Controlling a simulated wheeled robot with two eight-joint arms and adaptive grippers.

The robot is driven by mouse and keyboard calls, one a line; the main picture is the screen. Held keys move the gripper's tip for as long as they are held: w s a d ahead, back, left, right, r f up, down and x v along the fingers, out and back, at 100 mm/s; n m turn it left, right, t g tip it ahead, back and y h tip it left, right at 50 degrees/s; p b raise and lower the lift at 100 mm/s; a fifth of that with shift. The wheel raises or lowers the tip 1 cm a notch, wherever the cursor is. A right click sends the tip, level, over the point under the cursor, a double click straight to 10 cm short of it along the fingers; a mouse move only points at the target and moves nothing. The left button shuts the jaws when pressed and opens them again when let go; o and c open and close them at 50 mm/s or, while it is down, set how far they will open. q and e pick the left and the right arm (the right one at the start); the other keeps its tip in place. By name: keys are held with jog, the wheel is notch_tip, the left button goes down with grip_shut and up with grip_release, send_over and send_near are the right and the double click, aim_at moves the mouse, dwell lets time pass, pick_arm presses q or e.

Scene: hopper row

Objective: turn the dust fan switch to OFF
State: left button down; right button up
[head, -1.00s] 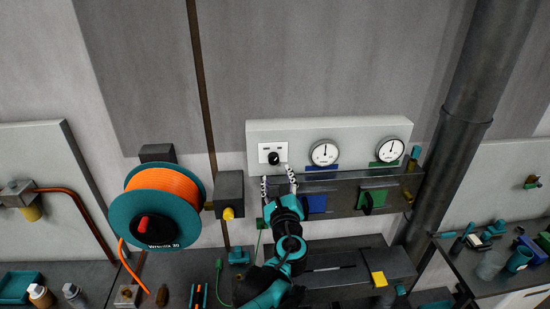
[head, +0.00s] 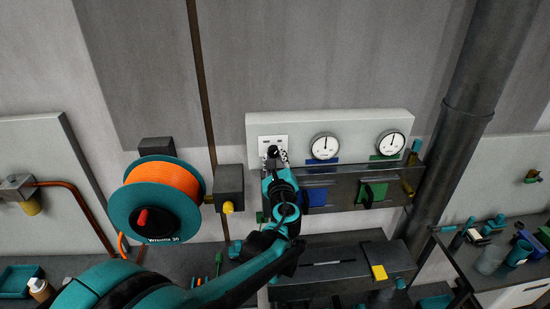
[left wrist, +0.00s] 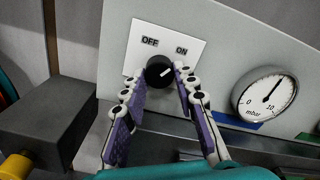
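The dust fan switch is a black round knob (left wrist: 159,72) on a white plate (left wrist: 168,43) marked OFF at left and ON at right. Its white pointer mark is turned up and right, toward ON. In the head view the knob (head: 272,152) sits at the left end of the pale panel. My left gripper (left wrist: 160,78) is open, with one finger on each side of the knob. I cannot tell if the fingers touch it. In the head view the left gripper (head: 274,162) is just below the knob, its fingers partly hidden. My right gripper is not in view.
Two round gauges (head: 324,147) (head: 391,143) are right of the switch on the same panel. A dark rail (head: 340,193) with blue and green pieces runs below. A dark box (head: 229,187) with a yellow knob and an orange hose reel (head: 160,200) are at left.

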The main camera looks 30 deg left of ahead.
pick_arm(q)
jog(key=shift+n, duration=0.3)
jog(key=n, duration=1.3)
jog(key=shift+r, duration=0.15)
jog(key=shift+n, duration=0.3)
dwell(0.5)
jog(key=c, duration=1.2)
grip_release()
jog(key=shift+w, duration=0.1)
jog(key=shift+d, duration=0.1)
